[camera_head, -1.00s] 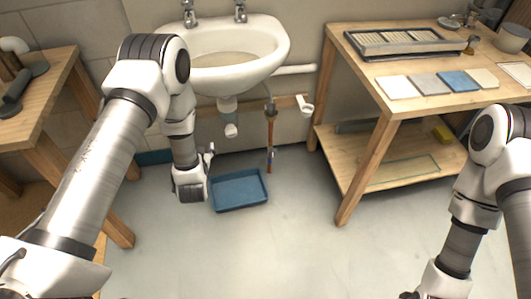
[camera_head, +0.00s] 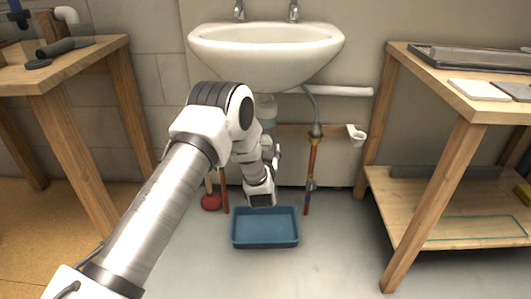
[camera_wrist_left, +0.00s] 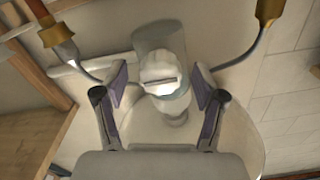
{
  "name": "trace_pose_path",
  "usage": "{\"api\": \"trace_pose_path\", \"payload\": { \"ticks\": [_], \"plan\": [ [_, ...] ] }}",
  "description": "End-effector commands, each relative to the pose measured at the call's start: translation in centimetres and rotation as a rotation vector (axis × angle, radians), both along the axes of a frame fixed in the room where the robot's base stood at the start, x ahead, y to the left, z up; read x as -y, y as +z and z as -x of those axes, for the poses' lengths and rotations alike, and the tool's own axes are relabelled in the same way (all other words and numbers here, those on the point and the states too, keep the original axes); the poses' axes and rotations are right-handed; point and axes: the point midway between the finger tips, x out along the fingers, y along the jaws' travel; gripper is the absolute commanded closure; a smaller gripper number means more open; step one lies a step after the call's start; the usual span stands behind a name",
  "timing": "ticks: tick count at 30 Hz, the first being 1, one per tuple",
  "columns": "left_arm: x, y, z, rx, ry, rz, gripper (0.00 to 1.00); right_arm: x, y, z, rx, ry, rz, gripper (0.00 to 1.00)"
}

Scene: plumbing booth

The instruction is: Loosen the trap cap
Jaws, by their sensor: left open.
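The trap (camera_head: 266,110) hangs under the white sink (camera_head: 265,62); its lower end is hidden behind my left arm in the head view. In the left wrist view the white trap cap (camera_wrist_left: 162,76), with a slot across its face, sits on a translucent grey trap body (camera_wrist_left: 158,38). My left gripper (camera_head: 273,155) is below the sink, close to the trap. In the left wrist view its two dark-padded fingers (camera_wrist_left: 160,86) are spread apart, one on each side of the cap, with gaps showing on both sides. My right gripper is not in view.
A blue tray (camera_head: 265,243) lies on the floor below the trap. Wooden tables stand left (camera_head: 85,62) and right (camera_head: 440,85). Floor in front of the tray is clear.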

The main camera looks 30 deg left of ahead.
Motion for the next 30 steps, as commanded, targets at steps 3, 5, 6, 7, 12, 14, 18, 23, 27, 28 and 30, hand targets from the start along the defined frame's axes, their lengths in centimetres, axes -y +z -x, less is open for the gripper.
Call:
{"api": "trace_pose_path", "payload": {
  "ticks": [3,5,6,7,12,14,18,23,27,28,30],
  "plan": [
    [-0.69,-0.18,-1.13,0.001,-0.001,-0.002,0.30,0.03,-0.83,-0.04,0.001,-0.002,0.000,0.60],
    [-0.81,-0.11,-1.34,-0.001,-0.001,-0.001,0.30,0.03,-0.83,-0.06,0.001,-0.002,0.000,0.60],
    [-0.83,-0.05,-1.39,-0.002,-0.001,0.000,0.30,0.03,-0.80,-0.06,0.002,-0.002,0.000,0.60],
    [-0.83,-0.02,-1.40,-0.002,-0.001,0.000,0.30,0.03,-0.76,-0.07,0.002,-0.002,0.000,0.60],
    [-0.82,0.00,-1.37,-0.002,-0.001,0.000,0.44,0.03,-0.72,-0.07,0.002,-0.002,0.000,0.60],
    [-0.82,0.00,-1.37,-0.002,-0.001,0.000,0.65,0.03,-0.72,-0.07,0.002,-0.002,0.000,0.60],
    [-0.82,0.00,-1.37,-0.002,-0.001,0.000,0.90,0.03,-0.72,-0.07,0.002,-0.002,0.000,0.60],
    [-0.81,0.01,-1.36,0.000,-0.001,0.001,0.90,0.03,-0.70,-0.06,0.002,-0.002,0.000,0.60],
    [-0.80,0.03,-1.36,0.011,-0.001,0.018,0.90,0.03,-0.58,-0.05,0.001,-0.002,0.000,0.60],
    [-0.80,0.05,-1.36,0.015,-0.001,0.025,0.90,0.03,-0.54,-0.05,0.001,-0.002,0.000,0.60],
    [-0.79,0.08,-1.38,0.026,-0.001,0.044,0.90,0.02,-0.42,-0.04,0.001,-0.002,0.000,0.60]
  ]
}}
